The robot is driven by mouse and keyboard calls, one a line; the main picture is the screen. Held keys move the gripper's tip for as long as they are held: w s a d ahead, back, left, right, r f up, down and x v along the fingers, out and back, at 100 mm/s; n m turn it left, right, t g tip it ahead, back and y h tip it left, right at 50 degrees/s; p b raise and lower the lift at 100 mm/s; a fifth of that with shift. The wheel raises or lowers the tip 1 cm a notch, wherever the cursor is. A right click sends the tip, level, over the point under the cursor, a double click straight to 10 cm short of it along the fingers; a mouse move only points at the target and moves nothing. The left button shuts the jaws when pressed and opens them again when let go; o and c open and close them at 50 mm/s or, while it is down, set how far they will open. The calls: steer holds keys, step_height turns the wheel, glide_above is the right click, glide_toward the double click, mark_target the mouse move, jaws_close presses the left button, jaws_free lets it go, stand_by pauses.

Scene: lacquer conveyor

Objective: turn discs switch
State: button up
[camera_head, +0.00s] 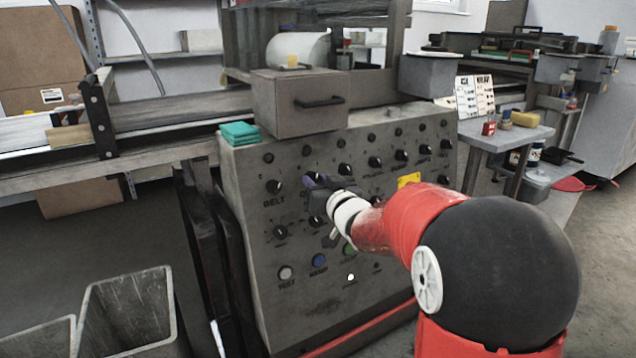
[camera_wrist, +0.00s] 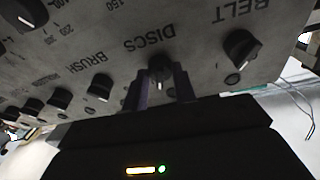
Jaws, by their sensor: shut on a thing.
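The grey control panel (camera_head: 240,215) fills the middle of the head view, with rows of black knobs. In the wrist view, which shows the panel upside down, the black DISCS switch (camera_wrist: 160,66) sits beside its printed label DISCS. My gripper (camera_wrist: 161,84) has its two purple fingers on either side of this knob, shut on it. In the head view my gripper (camera_head: 318,182) is at the upper left of the panel, and it hides the DISCS knob there. The knob's exact pointer angle is hard to read.
The BELT knob (camera_wrist: 241,48) is right of DISCS in the wrist view, and the BRUSH knob (camera_wrist: 100,86) is left. A grey drawer box (camera_head: 300,104) and teal cloths (camera_head: 240,133) sit above the panel. Grey bins (camera_head: 130,310) stand at lower left.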

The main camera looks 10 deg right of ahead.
steer(key=shift+m, duration=1)
steer(key=shift+h, duration=0.3)
steer(key=o, duration=1)
steer(key=s+d, duration=0.1)
steer(key=s, duration=0.6)
steer(key=shift+s+d, duration=0.25)
steer(key=shift+s, duration=0.1)
